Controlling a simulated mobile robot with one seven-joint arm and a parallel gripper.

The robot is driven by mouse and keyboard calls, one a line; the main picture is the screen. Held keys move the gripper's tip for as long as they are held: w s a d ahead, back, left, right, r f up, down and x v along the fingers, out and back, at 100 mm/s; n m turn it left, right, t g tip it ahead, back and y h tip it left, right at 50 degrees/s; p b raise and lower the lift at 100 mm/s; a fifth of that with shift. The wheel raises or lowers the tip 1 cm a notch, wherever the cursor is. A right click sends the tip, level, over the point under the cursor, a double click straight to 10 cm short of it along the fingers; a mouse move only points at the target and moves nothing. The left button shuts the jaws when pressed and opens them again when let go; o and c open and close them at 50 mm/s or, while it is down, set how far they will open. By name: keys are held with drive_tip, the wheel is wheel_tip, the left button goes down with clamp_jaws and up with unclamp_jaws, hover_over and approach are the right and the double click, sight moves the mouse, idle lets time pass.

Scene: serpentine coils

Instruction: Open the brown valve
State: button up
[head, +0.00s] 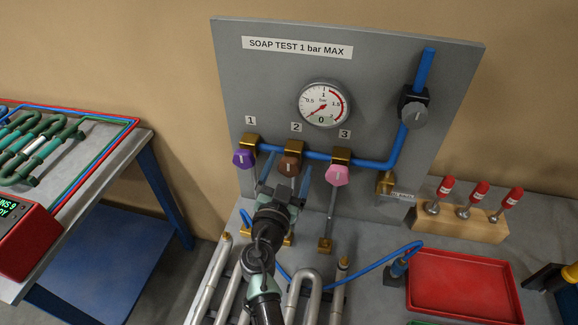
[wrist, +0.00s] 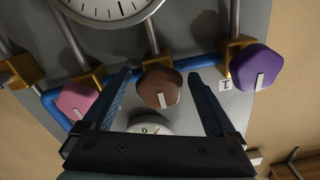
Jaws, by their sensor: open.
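The brown valve knob (head: 290,166) is the middle one on the blue pipe of the grey panel, under label 2. My gripper (head: 286,172) is in front of it, fingers pointing at the panel. In the wrist view the brown knob (wrist: 158,86) shows between the two spread blue fingers of my gripper (wrist: 160,76). A gap is visible on each side, so the fingers look apart from it. A white mark on the knob points toward the bottom of the wrist view. How deep the fingertips reach around the knob is unclear.
The purple knob (head: 244,158) and pink knob (head: 336,175) flank the brown one closely. A gauge (head: 323,104) sits above, and a grey knob (head: 413,114) is at right. Metal coils (head: 303,290) stand below. A red tray (head: 462,286) and red-topped tools (head: 479,194) are at right.

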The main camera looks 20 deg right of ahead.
drive_tip(key=shift+c, duration=0.2)
drive_tip(key=c, duration=1.3)
drive_tip(key=shift+c, duration=0.2)
